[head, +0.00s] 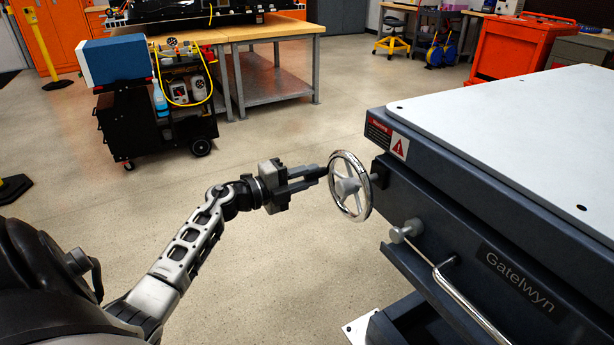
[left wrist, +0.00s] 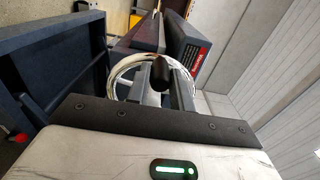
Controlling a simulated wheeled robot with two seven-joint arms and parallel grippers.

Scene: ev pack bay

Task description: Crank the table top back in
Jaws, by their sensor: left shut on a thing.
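The table (head: 450,205) is a dark blue-grey lift table at the right of the head view, with a flat pale grey top (head: 520,120). A chrome spoked handwheel (head: 347,187) sits on its near left end, below a red and white warning label. My left gripper (head: 322,172) reaches in from the left and is shut at the wheel's left rim. In the left wrist view, its fingers (left wrist: 172,85) close on a black crank grip (left wrist: 161,70) in front of the chrome rim (left wrist: 122,72). My right gripper is not in view.
A grey knob (head: 406,231) and a bent chrome bar (head: 468,300) stick out from the table side below the wheel. A black tool cart (head: 150,125) and a wooden workbench (head: 265,27) stand behind. The floor left of the wheel is clear.

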